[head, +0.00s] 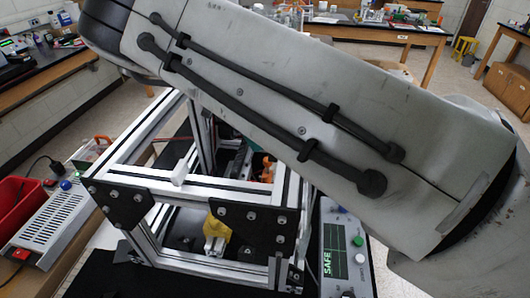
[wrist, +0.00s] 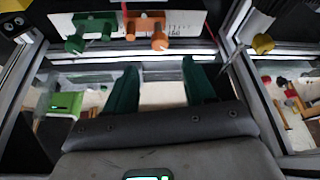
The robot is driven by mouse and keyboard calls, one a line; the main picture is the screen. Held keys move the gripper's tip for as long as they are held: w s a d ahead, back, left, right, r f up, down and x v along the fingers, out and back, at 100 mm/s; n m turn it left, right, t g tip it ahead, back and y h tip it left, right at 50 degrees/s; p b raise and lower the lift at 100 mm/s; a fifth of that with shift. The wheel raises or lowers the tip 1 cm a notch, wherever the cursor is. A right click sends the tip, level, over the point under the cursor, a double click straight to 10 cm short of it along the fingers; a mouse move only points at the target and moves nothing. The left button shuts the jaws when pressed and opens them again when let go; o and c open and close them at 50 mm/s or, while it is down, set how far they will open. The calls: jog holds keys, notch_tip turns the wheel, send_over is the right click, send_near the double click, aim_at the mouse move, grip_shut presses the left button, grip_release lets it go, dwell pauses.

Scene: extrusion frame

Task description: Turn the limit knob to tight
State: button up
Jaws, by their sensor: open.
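My gripper (wrist: 160,63) is open, with two green fingers apart and nothing between them in the wrist view. Just beyond the fingertips, a green knob-like part (wrist: 76,43) and an orange one (wrist: 158,41) are mounted on a white strip (wrist: 190,24). The orange part is almost straight ahead of the gap between the fingers, apart from them. A yellow knob (wrist: 263,43) sits on the frame at the right. I cannot read any label that tells which is the limit knob or its setting. My arm hides the gripper in the head view.
The aluminium extrusion frame (head: 232,193) has bars and black corner plates around the work area. A control box (head: 335,238) with a screen reading SAFE stands at its right. A grey box (head: 52,220) and a red bin (head: 18,203) are at the left.

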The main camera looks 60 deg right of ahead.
jog(key=p+x, duration=0.2)
jog(key=x, duration=0.6)
jog(key=shift+f, duration=0.25)
jog(key=shift+c, duration=0.3)
grip_shut()
jog(key=shift+w+d+f+m+y+b, duration=0.1)
jog(key=shift+m+y+b, duration=0.2)
jog(key=shift+m+b, duration=0.4)
jog(key=m+y, duration=0.1)
jog(key=m, duration=0.1)
jog(key=shift+m+b, duration=0.4)
jog(key=shift+g, duration=0.3)
jog(key=shift+o, duration=0.3)
grip_release()
jog(key=shift+r, duration=0.2)
